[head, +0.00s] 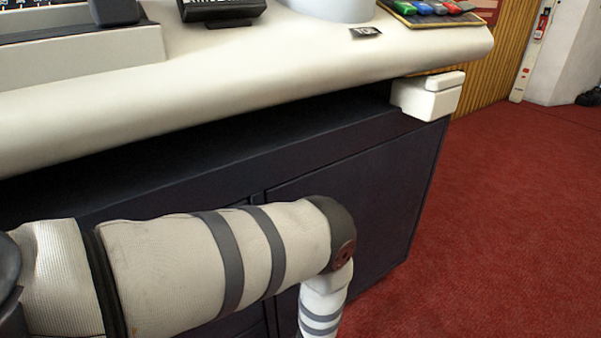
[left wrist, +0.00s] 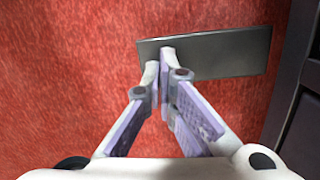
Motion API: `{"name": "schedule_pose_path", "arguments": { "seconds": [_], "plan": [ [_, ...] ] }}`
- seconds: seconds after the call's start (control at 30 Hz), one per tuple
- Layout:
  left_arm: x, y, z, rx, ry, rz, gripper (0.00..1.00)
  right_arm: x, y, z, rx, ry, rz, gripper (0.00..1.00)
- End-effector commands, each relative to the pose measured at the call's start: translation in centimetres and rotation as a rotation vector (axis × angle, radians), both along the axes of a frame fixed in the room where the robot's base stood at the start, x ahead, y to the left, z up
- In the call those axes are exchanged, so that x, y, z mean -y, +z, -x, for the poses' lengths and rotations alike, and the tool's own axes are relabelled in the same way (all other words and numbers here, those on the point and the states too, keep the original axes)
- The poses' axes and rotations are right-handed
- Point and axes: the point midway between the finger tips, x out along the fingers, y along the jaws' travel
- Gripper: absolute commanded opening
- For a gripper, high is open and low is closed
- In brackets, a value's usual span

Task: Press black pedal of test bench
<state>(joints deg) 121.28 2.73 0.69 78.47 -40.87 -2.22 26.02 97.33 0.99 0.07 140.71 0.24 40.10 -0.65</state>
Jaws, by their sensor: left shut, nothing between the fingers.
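The black pedal (left wrist: 222,55) is a flat dark plate over the red floor in the left wrist view. My left gripper (left wrist: 160,62) is shut and empty, its fingers pointing at the pedal. The fingertips overlap the pedal's left part in the picture. I cannot tell whether they touch it. In the head view my left arm reaches across from the left and bends down in front of the bench (head: 350,185). The left gripper and the pedal are out of that view. My right gripper is in neither view.
The bench's dark cabinet side (left wrist: 300,110) stands close at the right of the left wrist view. The cream bench top (head: 260,75) overhangs the cabinet, with a white box (head: 425,98) under its right end. Red carpet (head: 500,220) is open to the right.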

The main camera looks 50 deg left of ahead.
Motion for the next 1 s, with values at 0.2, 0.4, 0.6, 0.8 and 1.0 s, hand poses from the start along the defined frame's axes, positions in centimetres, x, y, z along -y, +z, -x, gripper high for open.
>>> {"name": "schedule_pose_path", "arguments": {
  "seconds": [0.2,0.4,0.6,0.8,1.0],
  "plan": [
    [0.5,0.6,-2.7,0.002,0.001,0.001,0.0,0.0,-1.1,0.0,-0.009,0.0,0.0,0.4],
    [0.6,1.0,-2.9,0.0,0.001,0.001,0.0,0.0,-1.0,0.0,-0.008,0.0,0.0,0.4],
    [0.7,2.1,-3.1,0.002,0.0,0.001,0.0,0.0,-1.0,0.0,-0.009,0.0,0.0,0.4],
    [0.8,6.7,-3.6,0.003,-0.001,0.001,0.0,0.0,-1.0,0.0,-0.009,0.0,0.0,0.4],
    [0.8,10.8,-3.9,0.003,0.001,0.002,0.0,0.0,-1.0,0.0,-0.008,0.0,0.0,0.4]
  ]
}}
